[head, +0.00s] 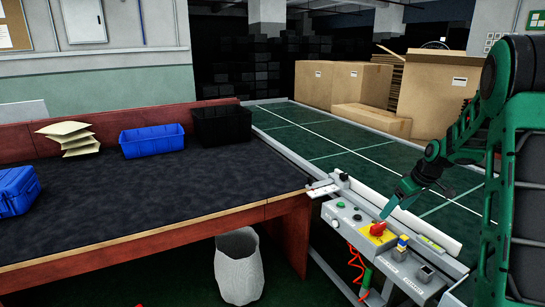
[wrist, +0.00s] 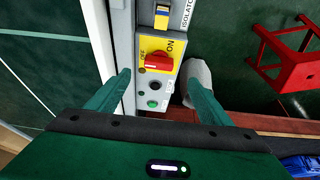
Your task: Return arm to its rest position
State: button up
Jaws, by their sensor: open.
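My gripper (head: 386,213) is at the end of my green arm on the right of the head view, pointing down at the control panel (head: 345,212). In the wrist view my gripper (wrist: 157,78) is open, with nothing between its two green fingers. A red rotary switch (wrist: 158,62) on a yellow plate shows between and beyond the fingertips, with ON lettering beside it. The red switch (head: 377,229) is just below the gripper in the head view. I cannot tell the exact gap between them.
A green conveyor (head: 340,140) runs behind the panel, with cardboard boxes (head: 335,83) beyond it. A dark-topped table (head: 170,195) on the left holds blue bins (head: 152,140) and a black bin (head: 221,123). A grey waste basket (head: 239,268) and a red stool (wrist: 298,70) stand nearby.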

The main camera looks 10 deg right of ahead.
jog(key=s+a+r+m+g+h, duration=0.1)
jog(key=s+a+r+m, duration=0.25)
jog(key=s, duration=0.75)
jog(key=s+a+r+m+g, duration=0.15)
jog(key=s+r, duration=0.35)
jog(key=s, duration=0.5)
jog(key=s+a+m+g, duration=0.1)
jog(key=s+a+m, duration=0.1)
jog(key=s, duration=0.8)
jog(key=s+a+f+m+g, duration=0.1)
jog(key=s+a+m, duration=0.2)
jog(key=s, duration=0.7)
jog(key=shift+s+a, duration=0.3)
